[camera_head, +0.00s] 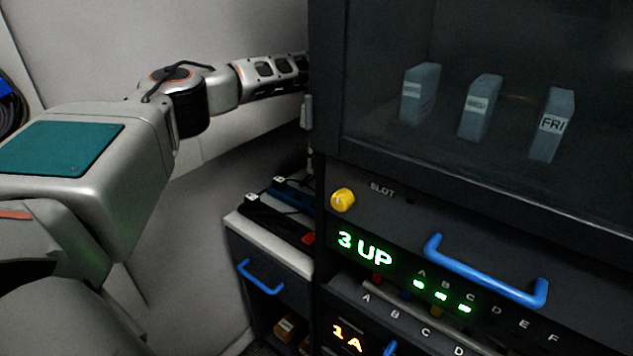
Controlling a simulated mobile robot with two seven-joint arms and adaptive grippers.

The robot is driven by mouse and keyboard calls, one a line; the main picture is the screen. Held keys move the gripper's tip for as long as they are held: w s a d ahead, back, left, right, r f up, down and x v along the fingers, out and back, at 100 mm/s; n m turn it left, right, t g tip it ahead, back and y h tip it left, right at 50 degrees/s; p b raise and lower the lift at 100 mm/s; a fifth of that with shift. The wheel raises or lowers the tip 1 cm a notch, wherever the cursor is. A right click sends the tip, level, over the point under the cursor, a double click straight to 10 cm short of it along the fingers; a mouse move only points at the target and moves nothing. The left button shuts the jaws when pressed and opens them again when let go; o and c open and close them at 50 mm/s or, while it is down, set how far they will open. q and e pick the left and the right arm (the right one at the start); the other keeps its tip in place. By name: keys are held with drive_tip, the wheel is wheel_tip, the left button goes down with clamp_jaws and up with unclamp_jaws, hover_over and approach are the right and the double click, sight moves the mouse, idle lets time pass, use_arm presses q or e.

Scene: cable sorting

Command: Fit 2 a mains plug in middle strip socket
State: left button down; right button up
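My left arm reaches in from the left, and its gripper (290,73) passes behind the edge of the tall dark cabinet. The fingertips are hidden there, so I cannot tell whether they are open or hold anything. My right gripper is not in view. On the low side unit lie a long black object (272,222) with a white tag and a dark blue one (294,194) behind it, with thin dark cables. They may be socket strips, but their sockets are too small and dark to make out. I cannot pick out a mains plug.
The tall cabinet (475,185) fills the right side, with several grey blocks behind its glass, a yellow knob (343,200), a blue handle (488,272) and green "3 UP" text. The low unit (262,243) has a blue handle (260,277). A coiled cable (12,105) hangs far left.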

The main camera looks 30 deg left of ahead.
use_arm(q)
wheel_tip(320, 180, up, 7)
drive_tip(key=shift+r+p, duration=0.15)
drive_tip(key=shift+p, duration=0.3)
drive_tip(key=shift+r+p, duration=0.5)
drive_tip(key=shift+r, duration=0.05)
drive_tip(key=shift+r+p, duration=0.3)
drive_tip(key=shift+p, duration=0.4)
drive_tip(key=shift+r+p, duration=0.15)
drive_tip(key=shift+p, duration=0.55)
drive_tip(key=shift+r+p, duration=0.1)
drive_tip(key=shift+p, duration=1.8)
drive_tip(key=shift+r, duration=0.75)
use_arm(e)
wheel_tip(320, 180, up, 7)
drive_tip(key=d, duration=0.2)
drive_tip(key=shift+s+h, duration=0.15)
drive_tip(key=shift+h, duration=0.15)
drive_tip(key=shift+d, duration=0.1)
